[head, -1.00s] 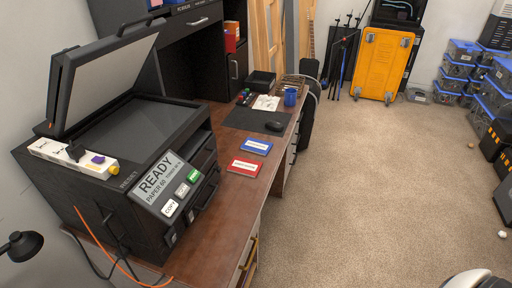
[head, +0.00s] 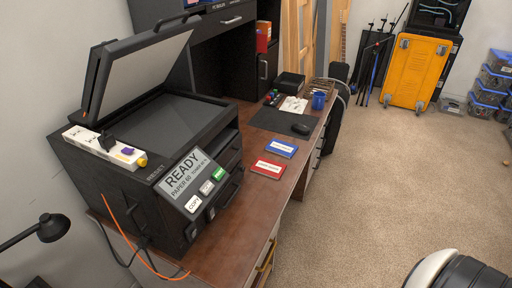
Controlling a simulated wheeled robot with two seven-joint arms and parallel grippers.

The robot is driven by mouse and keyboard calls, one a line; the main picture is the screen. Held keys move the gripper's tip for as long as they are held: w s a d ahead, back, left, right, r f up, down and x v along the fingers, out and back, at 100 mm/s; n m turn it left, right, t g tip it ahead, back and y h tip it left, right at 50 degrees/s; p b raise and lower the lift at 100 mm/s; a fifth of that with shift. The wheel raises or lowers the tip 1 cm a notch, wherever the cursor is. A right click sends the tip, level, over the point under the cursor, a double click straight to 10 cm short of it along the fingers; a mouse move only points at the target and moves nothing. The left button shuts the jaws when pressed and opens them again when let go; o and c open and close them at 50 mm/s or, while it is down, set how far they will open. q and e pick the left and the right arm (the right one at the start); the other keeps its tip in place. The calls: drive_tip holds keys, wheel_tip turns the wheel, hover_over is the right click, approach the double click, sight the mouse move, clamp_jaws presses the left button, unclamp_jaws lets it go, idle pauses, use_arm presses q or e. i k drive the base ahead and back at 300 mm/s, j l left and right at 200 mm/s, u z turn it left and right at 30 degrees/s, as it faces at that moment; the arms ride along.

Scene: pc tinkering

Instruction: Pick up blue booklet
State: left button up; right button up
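The blue booklet (head: 281,148), with a white label, lies flat on the brown wooden desk (head: 221,240). It is just behind a red booklet (head: 267,169) and in front of a dark mat (head: 275,118). The two booklets are apart, and nothing covers the blue one. Neither of my grippers shows in the head view. A white and black rounded part at the bottom right edge seems to be mine.
A black printer (head: 160,130) with its lid raised stands left of the booklets. A mouse (head: 301,129), a blue mug (head: 318,100) and a black tray (head: 290,82) are farther back. A desk lamp (head: 52,227) is at lower left. Carpet right of the desk is clear.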

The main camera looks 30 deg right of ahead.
sight(284, 149)
drive_tip(key=i+l+u, duration=0.1)
drive_tip(key=l+u, duration=0.3)
drive_tip(key=l, duration=0.2)
drive_tip(key=l+u, duration=0.35)
drive_tip(key=l, duration=0.3)
drive_tip(key=i, duration=0.05)
